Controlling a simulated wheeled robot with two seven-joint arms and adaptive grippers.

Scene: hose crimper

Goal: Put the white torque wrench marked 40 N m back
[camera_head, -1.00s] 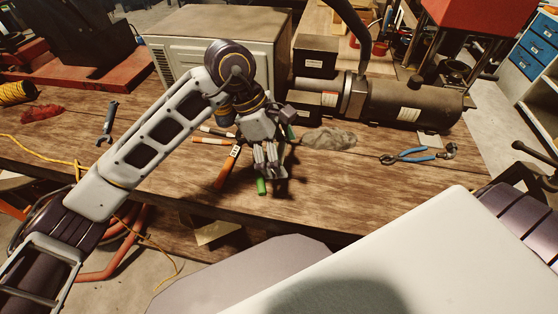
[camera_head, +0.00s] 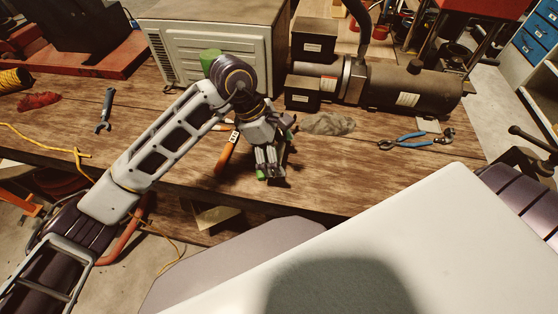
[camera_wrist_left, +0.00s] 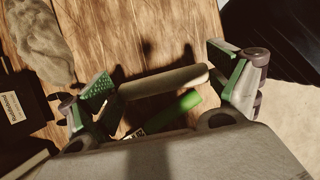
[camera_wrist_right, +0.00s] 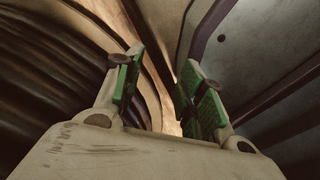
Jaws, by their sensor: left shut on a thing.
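My left gripper (camera_head: 268,168) is low over the table's near edge. In the left wrist view its fingers (camera_wrist_left: 160,84) stand wide on both sides of a pale, rod-like handle (camera_wrist_left: 165,82), seemingly the white torque wrench; no mark is readable on it. A green handle (camera_wrist_left: 178,110) with a label at one end lies beside it, mostly hidden in the head view. An orange-handled tool (camera_head: 226,152) lies left of the gripper. My right gripper (camera_wrist_right: 165,85) shows only in its wrist view, fingers apart with nothing between them.
A grey cloth (camera_head: 328,123) and blue-handled pliers (camera_head: 410,140) lie to the right. A beige box (camera_head: 215,55) and a dark cylindrical machine (camera_head: 410,88) stand behind. The table front right of the gripper is clear.

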